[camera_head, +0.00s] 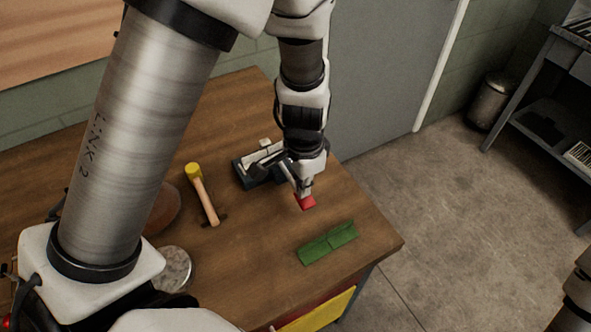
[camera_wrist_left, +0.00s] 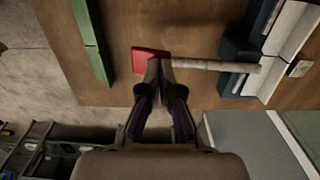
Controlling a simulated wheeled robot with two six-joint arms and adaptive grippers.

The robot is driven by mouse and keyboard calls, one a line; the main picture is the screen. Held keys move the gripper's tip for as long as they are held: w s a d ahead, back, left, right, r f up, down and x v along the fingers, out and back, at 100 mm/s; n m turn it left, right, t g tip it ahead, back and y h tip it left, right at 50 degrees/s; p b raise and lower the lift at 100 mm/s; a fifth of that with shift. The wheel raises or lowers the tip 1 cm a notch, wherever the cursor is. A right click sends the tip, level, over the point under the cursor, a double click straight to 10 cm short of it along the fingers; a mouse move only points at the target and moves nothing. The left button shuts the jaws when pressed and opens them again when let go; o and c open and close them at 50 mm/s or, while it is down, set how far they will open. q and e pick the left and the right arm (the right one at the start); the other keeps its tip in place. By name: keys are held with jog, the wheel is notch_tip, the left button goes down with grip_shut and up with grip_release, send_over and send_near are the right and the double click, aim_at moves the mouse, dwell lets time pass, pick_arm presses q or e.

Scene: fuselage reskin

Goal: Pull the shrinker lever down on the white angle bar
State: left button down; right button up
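The shrinker, a dark blue-grey tool (camera_head: 243,176), sits on the wooden table; it also shows at the upper right of the left wrist view (camera_wrist_left: 234,51). The white angle bar (camera_wrist_left: 287,28) lies along it. The shrinker lever (camera_wrist_left: 215,66) is a pale rod running out from the tool to a red handle (camera_wrist_left: 146,58), which also shows in the head view (camera_head: 305,203). My left gripper (camera_wrist_left: 160,62) has its fingertips together at the red handle, overlapping it and the rod's end. The fingers hide where they meet; I cannot tell whether they pinch it. My right gripper is out of view.
A green angled strip (camera_head: 327,243) lies near the table's front right edge. A yellow-headed mallet (camera_head: 204,194) and a round metal piece (camera_head: 175,268) lie to the left. A bin (camera_head: 490,101) and a shelf stand beyond open floor.

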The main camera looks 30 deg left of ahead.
pick_arm(q)
notch_tip(320, 180, up, 10)
jog(key=p, duration=0.7)
jog(key=shift+p, duration=0.4)
jog(key=shift+f, duration=0.1)
notch_tip(320, 180, down, 4)
jog(key=n, duration=0.6)
jog(key=shift+w, duration=0.1)
jog(key=shift+r, duration=0.2)
